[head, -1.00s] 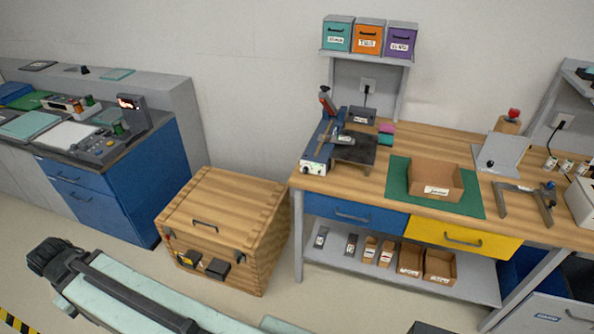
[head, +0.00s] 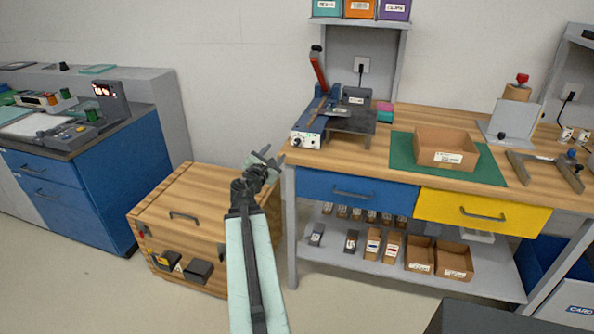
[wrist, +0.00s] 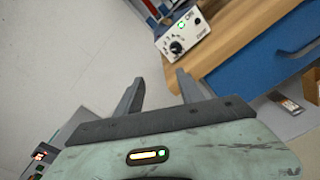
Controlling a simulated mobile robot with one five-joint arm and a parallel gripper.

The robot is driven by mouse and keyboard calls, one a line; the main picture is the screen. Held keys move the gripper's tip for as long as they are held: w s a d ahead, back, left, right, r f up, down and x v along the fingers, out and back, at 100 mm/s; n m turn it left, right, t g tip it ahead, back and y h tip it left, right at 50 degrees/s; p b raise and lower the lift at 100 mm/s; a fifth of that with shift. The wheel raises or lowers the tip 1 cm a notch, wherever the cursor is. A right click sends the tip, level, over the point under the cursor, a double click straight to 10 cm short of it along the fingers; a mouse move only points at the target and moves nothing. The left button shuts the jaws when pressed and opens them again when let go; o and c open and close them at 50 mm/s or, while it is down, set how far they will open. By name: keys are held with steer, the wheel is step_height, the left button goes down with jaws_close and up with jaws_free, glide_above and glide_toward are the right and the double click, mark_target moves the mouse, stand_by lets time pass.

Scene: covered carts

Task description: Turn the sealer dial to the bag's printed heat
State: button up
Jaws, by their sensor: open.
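The blue sealer (head: 322,112) with a raised red-handled lever stands at the left end of the wooden workbench. Its white front panel carries a dark round dial (head: 298,141). In the wrist view the dial (wrist: 176,47) shows a pointer knob with marks around it, too small to read. My gripper (head: 266,158) is open and empty, left of the bench corner and a little below the panel. Its two fingers (wrist: 158,88) point toward the panel in the wrist view, with the dial beyond them. I cannot make out a bag with a printed heat.
A wooden chest (head: 190,215) stands below and left of my arm. The bench's left corner and blue drawer (head: 350,190) are close to my gripper. A cardboard box (head: 445,148) sits on a green mat (head: 402,150). Floor is free between chest and bench.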

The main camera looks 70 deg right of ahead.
mark_target(296, 143)
steer(key=s+d+n, duration=0.1)
steer(key=d, duration=0.2)
steer(key=s+d+n, duration=0.1)
steer(key=d, duration=0.3)
steer(key=s+d+n, duration=0.1)
steer(key=s+d, duration=0.1)
steer(key=d, duration=0.1)
steer(key=shift+d+f+h+b, duration=0.35)
steer(key=shift+h, duration=0.05)
jaws_close()
